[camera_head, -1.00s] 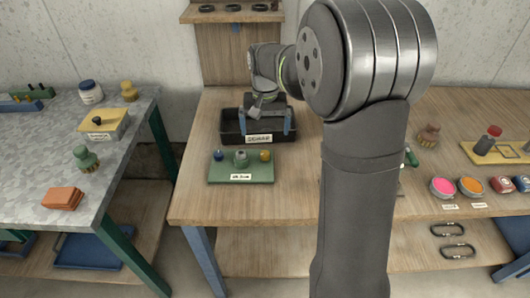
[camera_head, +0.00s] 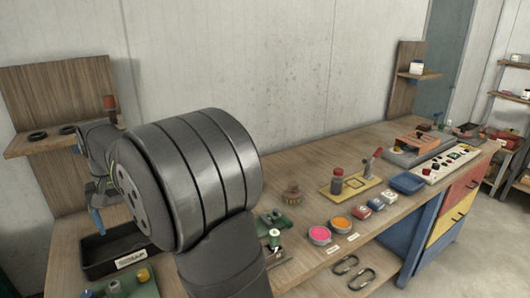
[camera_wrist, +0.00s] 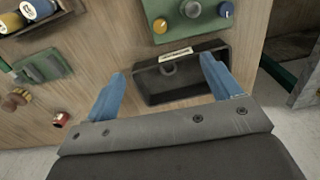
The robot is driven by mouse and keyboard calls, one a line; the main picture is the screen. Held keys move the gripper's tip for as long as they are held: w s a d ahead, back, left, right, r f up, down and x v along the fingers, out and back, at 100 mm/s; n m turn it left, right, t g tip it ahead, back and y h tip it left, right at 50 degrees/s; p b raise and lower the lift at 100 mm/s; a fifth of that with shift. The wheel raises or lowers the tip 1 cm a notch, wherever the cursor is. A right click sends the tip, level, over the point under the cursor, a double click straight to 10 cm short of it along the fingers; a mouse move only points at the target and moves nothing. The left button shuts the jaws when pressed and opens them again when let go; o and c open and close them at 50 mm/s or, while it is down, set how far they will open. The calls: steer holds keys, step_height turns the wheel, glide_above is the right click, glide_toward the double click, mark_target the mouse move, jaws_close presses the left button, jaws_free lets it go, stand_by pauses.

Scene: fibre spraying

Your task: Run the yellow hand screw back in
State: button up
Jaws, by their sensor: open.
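The yellow hand screw (camera_head: 142,276) stands on a green plate (camera_head: 142,290) at the lower left of the head view, beside a grey knob (camera_head: 114,287). In the wrist view the yellow hand screw (camera_wrist: 160,25) is on the green plate (camera_wrist: 172,37) at the top, with the grey knob (camera_wrist: 192,8) and a blue knob (camera_wrist: 226,9). My gripper (camera_wrist: 165,72) has its blue fingers wide apart and empty. It hangs over the black bin (camera_wrist: 150,90), apart from the screw. In the head view my gripper (camera_head: 96,218) is partly hidden by my arm.
The labelled black bin (camera_head: 92,266) sits behind the plate. To the right are pink (camera_head: 319,234) and orange (camera_head: 341,224) pots, a yellow board (camera_head: 352,187) and a blue tray (camera_head: 407,182). A wooden shelf (camera_head: 25,143) stands behind my gripper.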

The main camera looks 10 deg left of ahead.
mark_target(142, 273)
steer(key=c, duration=0.6)
step_height(142, 273, down, 19)
steer(key=n, duration=1.1)
steer(key=c, duration=1)
